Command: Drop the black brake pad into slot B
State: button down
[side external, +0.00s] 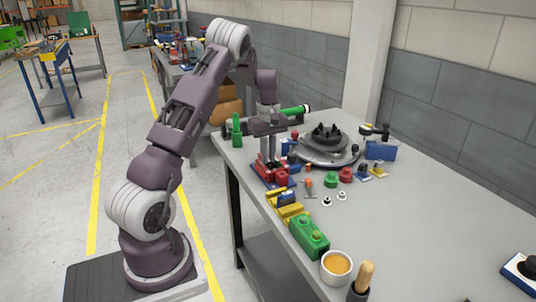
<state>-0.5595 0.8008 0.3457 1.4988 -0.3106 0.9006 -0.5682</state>
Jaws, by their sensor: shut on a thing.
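My gripper (267,157) points straight down over a red fixture (281,177) on a dark blue base near the table's left edge. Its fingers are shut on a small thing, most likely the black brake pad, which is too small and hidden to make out. The fingertips are right at the top of the red blocks; I cannot tell whether they touch. Slot letters cannot be read from here, so I cannot tell which slot is under the gripper.
A round dark disc assembly (324,148) stands behind the fixture. Yellow blocks (288,207), a green block (309,236) and an orange-filled cup (336,268) line the front edge. Small red and green parts lie to the right. The table's right side (430,220) is mostly clear.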

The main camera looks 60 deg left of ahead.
jog(key=shift+f, duration=0.25)
dwell(0.4)
jog(key=c, duration=1.8)
grip_release()
jog(key=shift+r, duration=0.1)
jog(key=shift+r, duration=1.45)
jog(key=o, duration=0.5)
jog(key=shift+o, duration=0.2)
jog(key=shift+r, duration=2.25)
